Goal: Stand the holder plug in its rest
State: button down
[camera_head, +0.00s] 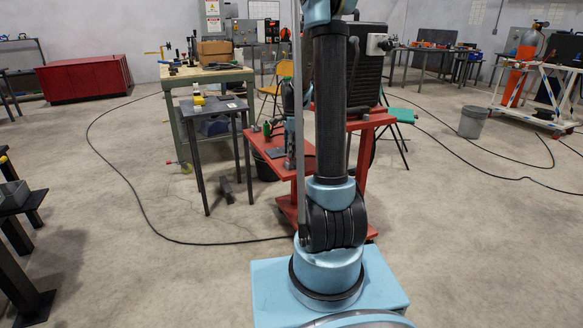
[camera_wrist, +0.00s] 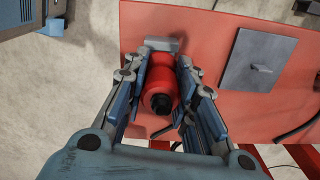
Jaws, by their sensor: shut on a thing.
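In the wrist view, my gripper (camera_wrist: 158,72) is shut on a red cylinder with a black end (camera_wrist: 160,86), which I take to be the holder plug. One finger lies along each side of it. The black end faces the camera. A small grey block (camera_wrist: 162,44) shows just beyond the plug; whether they touch I cannot tell. I cannot pick out the rest for certain. In the head view, my arm hides the plug and most of my gripper.
The red bench (camera_head: 270,153) also fills much of the wrist view (camera_wrist: 220,25). A grey square plate with a small raised knob (camera_wrist: 240,75) lies on it, right of the plug. A dark cable (camera_wrist: 295,130) lies nearby. A small dark table (camera_head: 214,106) stands left of the bench.

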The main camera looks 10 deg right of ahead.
jog(key=shift+f, duration=1.25)
dwell(1.4)
jog(key=c, duration=1.2)
grip_release()
jog(key=shift+r, duration=4.5)
